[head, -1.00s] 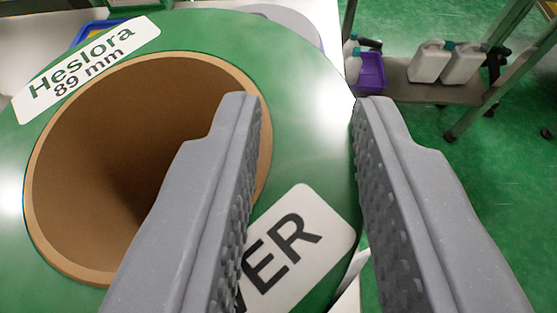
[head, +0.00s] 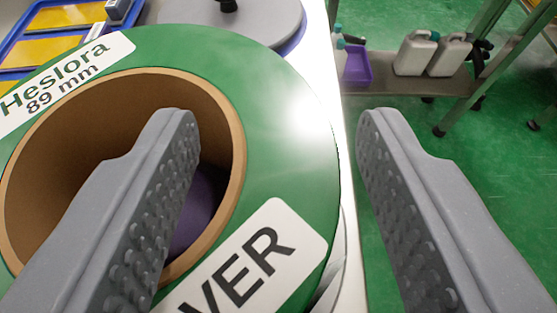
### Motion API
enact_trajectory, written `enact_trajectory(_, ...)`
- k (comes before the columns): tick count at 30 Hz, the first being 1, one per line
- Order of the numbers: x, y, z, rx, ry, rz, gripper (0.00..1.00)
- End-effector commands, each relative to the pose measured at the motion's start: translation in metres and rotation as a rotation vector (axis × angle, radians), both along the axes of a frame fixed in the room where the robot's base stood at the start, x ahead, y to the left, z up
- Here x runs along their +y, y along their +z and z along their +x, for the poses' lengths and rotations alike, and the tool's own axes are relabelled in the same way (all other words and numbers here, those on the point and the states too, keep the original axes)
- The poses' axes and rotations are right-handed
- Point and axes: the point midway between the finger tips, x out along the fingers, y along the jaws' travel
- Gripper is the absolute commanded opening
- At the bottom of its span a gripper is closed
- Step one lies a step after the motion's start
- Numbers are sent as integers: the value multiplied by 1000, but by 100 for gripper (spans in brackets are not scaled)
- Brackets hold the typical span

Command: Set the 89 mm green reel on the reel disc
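The green reel (head: 284,150) lies flat with its brown core facing up; a label on it reads "Heslora 89 mm". Through the core a purple surface (head: 192,220) shows below, partly behind my left finger; I cannot tell whether it is part of the reel disc. My gripper (head: 275,115) is open across the reel's right wall. Its left finger is over or in the core and its right finger is beyond the outer edge, with gaps to the wall. What the reel rests on is mostly hidden.
A grey round disc (head: 260,15) with a black knob stands behind the reel. A blue tray (head: 50,18) with yellow panels is at the back left. On the right, over green floor, a low shelf (head: 395,84) holds white jugs (head: 415,54) and a purple container (head: 357,66).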

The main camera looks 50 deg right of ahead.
Motion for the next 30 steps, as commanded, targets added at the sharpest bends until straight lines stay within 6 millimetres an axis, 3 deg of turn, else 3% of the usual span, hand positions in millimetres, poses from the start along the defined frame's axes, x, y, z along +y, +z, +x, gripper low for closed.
enact_trajectory(10, 8, 5, -6, 0, 1, 0, 47)
enact_trajectory(21, 60, 33, -44, -1, 6, 3, 47)
enact_trajectory(30, 85, 46, -65, 0, 3, 2, 47)
